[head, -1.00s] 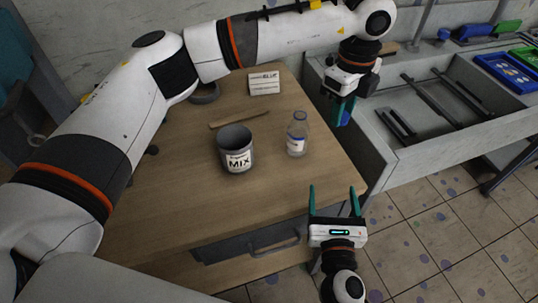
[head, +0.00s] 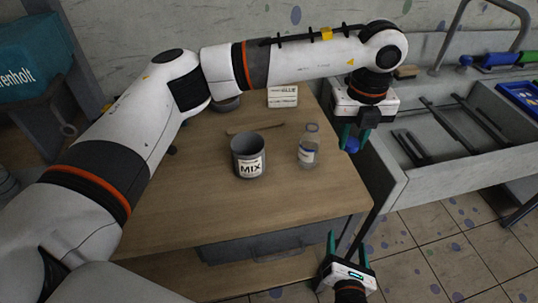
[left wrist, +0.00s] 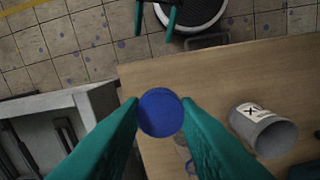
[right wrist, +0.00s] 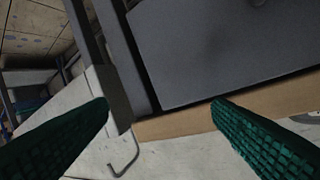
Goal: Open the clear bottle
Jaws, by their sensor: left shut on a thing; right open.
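The clear bottle (head: 308,150) stands upright on the wooden table, right of the grey MIX cup (head: 248,160). It has a white and blue label, and its neck shows no cap. My left gripper (head: 354,136) is to the right of the bottle, near the table's right edge, apart from the bottle. It is shut on a round blue cap (left wrist: 160,112), plain between the fingertips in the left wrist view. There, the bottle is mostly hidden behind a finger. My right gripper (head: 346,246) is open and empty, low in front of the table's right front corner.
The wooden table (head: 200,195) has clear room at its front. A flat stick (head: 255,128) and a white GLUE box (head: 283,96) lie behind the cup. A grey drawer with a handle (head: 275,247) is under the tabletop. A grey tray bench (head: 440,165) stands to the right.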

